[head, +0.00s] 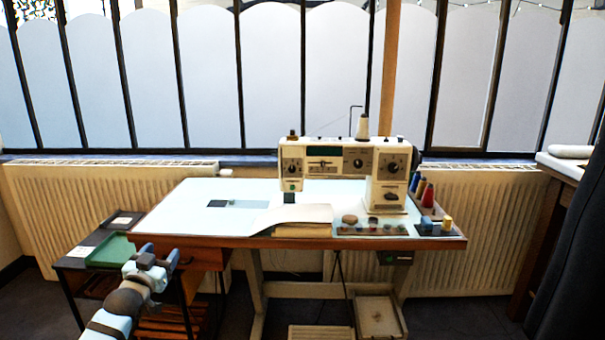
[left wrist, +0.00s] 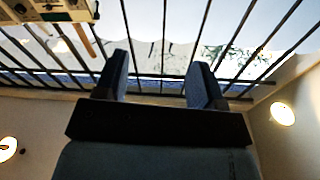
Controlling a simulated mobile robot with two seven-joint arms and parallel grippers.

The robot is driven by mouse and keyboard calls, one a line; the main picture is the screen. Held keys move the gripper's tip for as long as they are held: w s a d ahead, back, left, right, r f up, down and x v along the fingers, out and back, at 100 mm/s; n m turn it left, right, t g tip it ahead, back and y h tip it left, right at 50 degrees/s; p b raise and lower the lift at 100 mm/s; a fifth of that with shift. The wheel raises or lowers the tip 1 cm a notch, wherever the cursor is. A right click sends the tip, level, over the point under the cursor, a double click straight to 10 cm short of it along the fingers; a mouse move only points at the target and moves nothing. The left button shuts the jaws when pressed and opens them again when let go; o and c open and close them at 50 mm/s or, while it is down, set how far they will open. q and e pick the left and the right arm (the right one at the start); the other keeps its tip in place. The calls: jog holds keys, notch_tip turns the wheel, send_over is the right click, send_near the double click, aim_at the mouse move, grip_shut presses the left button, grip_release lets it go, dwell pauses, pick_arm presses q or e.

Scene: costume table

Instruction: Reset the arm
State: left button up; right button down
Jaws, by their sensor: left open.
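My left gripper (head: 158,260) is at the lower left in the head view, in front of the table's left front corner and beside a green tray. It is empty. In the left wrist view its two dark fingers (left wrist: 158,85) stand apart with nothing between them, against the barred window. My right gripper is not in view.
A sewing table (head: 180,205) holds a sewing machine (head: 335,160), thread spools (head: 420,190) and small items on its right half. A low dark side table with the green tray (head: 110,251) stands at left. Radiators (head: 80,210) line the wall. A dark hanging cloth (head: 570,250) is at far right.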

pick_arm(q)
jog(key=s+d+f+m+g+h+b, duration=0.1)
jog(key=s+d+f+h, duration=0.2)
jog(key=s+d, duration=0.7)
jog(key=s+d+f+m+h+b, duration=0.15)
jog(key=s+d+f, duration=0.25)
jog(key=s+d, duration=0.6)
jog(key=s+d+r+n+h, duration=0.1)
jog(key=s+d+r+h, duration=0.15)
jog(key=s, duration=0.75)
jog(key=s+d+r+n+h, duration=0.1)
jog(key=s+r, duration=0.3)
jog(key=s, duration=0.6)
jog(key=s+a+r+g+y+p, duration=0.3)
jog(key=a+r+g+y+p, duration=0.3)
jog(key=p, duration=3.1)
jog(key=shift+s+a+g+p, duration=0.3)
jog(key=shift+a+g, duration=0.2)
jog(key=shift+a, duration=0.35)
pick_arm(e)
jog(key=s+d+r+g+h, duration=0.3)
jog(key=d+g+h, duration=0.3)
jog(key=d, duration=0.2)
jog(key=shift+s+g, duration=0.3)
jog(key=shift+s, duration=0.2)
